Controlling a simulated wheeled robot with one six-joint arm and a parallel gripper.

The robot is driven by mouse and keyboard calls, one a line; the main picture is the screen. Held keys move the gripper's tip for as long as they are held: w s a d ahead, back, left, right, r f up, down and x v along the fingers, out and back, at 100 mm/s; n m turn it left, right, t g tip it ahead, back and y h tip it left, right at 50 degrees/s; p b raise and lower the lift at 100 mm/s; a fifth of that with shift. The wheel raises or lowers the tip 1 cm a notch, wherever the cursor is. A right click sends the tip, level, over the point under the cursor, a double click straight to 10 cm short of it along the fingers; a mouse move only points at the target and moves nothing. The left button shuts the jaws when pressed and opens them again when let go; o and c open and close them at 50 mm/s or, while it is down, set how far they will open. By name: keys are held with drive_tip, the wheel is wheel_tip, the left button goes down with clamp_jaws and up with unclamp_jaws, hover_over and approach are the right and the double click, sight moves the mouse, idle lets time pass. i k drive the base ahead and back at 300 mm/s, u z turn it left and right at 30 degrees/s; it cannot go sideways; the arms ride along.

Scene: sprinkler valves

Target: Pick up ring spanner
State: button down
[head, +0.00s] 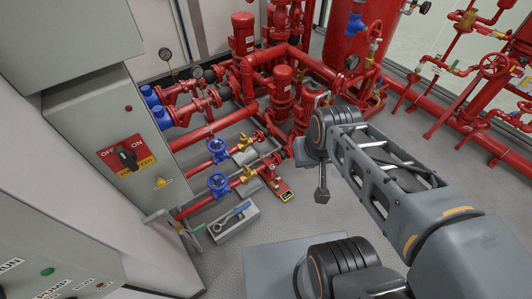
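A small grey open box (236,229) stands on the floor below the red pipes. A thin blue-grey tool (241,209) lies across its top, and a small green item shows at its left end. The tool may be the ring spanner, but it is too small to tell. My gripper (321,195) hangs down from the end of my arm, to the right of the box and apart from it. Its fingers are too small to tell whether they are open, and I see nothing held.
Red pipes with blue handwheels (218,183) and yellow valves (248,174) run behind the box. A grey cabinet with a red switch plate (112,159) stands at the left.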

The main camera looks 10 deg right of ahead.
sight(248, 204)
drive_tip(key=i, duration=0.2)
drive_tip(key=u, duration=0.7)
drive_tip(key=k, duration=0.65)
drive_tip(key=z, duration=1)
drive_tip(key=i, duration=0.95)
drive_tip(key=u, duration=2.45)
drive_tip(key=i, duration=0.3)
drive_tip(key=u, duration=0.1)
